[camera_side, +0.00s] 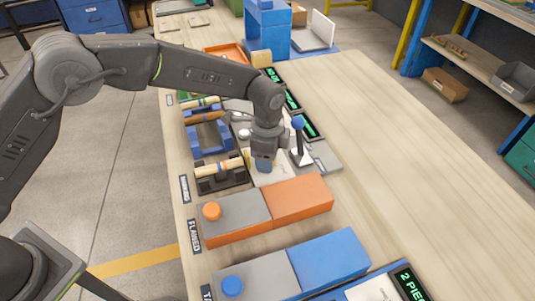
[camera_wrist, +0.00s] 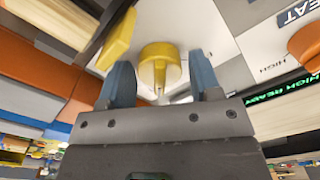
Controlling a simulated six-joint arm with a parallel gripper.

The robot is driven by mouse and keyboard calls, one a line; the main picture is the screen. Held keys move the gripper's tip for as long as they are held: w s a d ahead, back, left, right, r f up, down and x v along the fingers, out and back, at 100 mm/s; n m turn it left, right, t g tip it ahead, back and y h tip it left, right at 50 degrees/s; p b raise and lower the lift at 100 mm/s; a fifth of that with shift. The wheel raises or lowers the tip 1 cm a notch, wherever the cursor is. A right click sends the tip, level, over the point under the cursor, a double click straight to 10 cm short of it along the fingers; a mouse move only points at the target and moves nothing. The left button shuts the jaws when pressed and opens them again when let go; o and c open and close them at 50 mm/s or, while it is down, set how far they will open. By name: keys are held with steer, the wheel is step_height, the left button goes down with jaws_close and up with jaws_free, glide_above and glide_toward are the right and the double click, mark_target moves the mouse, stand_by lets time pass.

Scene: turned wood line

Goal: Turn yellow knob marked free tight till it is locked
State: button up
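The yellow knob (camera_wrist: 160,52) shows in the wrist view, a round cap on a pale panel (camera_wrist: 210,25) with a narrow pointer-like part toward me. My gripper (camera_wrist: 160,80) has two blue fingers, one on each side of the knob, with a visible gap on both sides. It is open and holds nothing. In the side view my gripper (camera_side: 264,164) points down over the pale panel (camera_side: 270,178) and hides the knob. I cannot read a free or locked mark on it.
A lever with a blue ball (camera_side: 298,123) stands close right of my gripper. A wooden spindle (camera_side: 218,167) lies in a dark cradle to the left. An orange box (camera_side: 300,197) and a blue box (camera_side: 330,262) stand nearer. The table's right side (camera_side: 400,150) is clear.

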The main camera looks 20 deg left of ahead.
steer(key=shift+o, duration=0.9)
step_height(320, 180, up, 14)
steer(key=shift+f, duration=0.1)
